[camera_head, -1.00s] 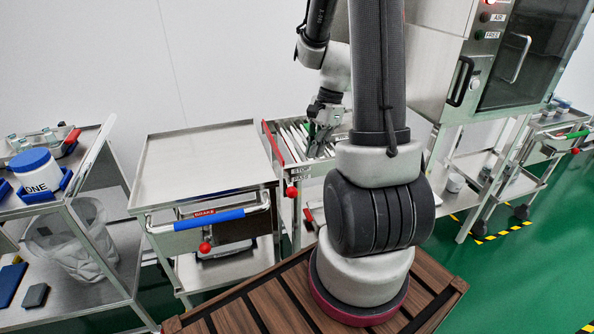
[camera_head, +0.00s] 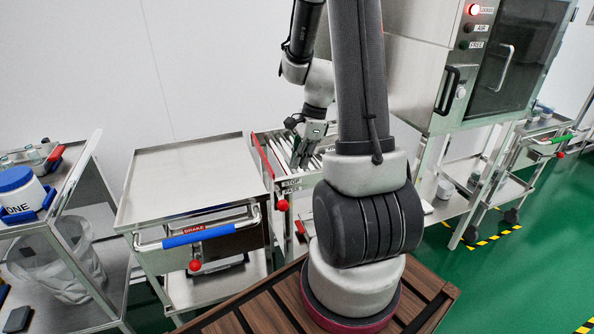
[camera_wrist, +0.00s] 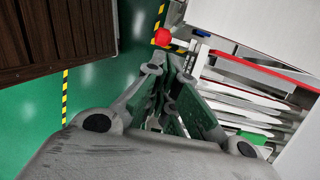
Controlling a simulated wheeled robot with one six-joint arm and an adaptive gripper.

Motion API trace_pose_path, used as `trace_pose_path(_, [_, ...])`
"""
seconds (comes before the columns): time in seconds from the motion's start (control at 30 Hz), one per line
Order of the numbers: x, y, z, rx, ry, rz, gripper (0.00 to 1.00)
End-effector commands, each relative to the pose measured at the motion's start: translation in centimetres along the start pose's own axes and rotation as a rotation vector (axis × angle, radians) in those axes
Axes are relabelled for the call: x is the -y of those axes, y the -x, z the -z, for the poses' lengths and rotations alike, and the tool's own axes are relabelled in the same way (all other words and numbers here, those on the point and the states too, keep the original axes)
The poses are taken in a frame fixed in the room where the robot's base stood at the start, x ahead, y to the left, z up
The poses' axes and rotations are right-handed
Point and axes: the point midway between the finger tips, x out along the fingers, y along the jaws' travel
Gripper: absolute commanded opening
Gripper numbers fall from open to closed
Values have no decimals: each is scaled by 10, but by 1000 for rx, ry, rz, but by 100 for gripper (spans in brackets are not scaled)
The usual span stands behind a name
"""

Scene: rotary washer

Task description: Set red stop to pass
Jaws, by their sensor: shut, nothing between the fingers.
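The red stop is a long red bar (camera_head: 263,156) along the left edge of the roller rack, with a red ball knob (camera_head: 283,205) at its front end. Labels reading STOP and PASS (camera_head: 291,188) are on the rack's front, beside the knob. In the wrist view the knob (camera_wrist: 162,37) is at the top, ahead of my fingers, and the red bar (camera_wrist: 262,70) runs at the right. My gripper (camera_head: 301,160) is shut and empty, pointing down over the rack's rollers, right of the bar. It appears apart from the knob.
A steel cart (camera_head: 190,170) with a blue-handled brake bar (camera_head: 200,235) and another red knob (camera_head: 195,265) stands left of the rack. Green floor (camera_head: 520,260) is open at front right.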

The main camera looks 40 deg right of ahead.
Motion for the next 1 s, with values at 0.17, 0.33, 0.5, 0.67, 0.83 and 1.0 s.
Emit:
trace_pose_path(0.17, [-2, -38, 0, 0, 0, -7, 0])
trace_pose_path(0.33, [-2, -75, 0, 1, 0, -7, 0])
trace_pose_path(0.5, [-1, -103, 1, -1, 0, -4, 0])
trace_pose_path(0.67, [-1, -117, 0, -1, 1, -2, 0])
trace_pose_path(0.83, [-1, -122, 0, -1, 1, -1, 0])
trace_pose_path(1.0, [0, -122, 0, -1, 1, -1, 0])
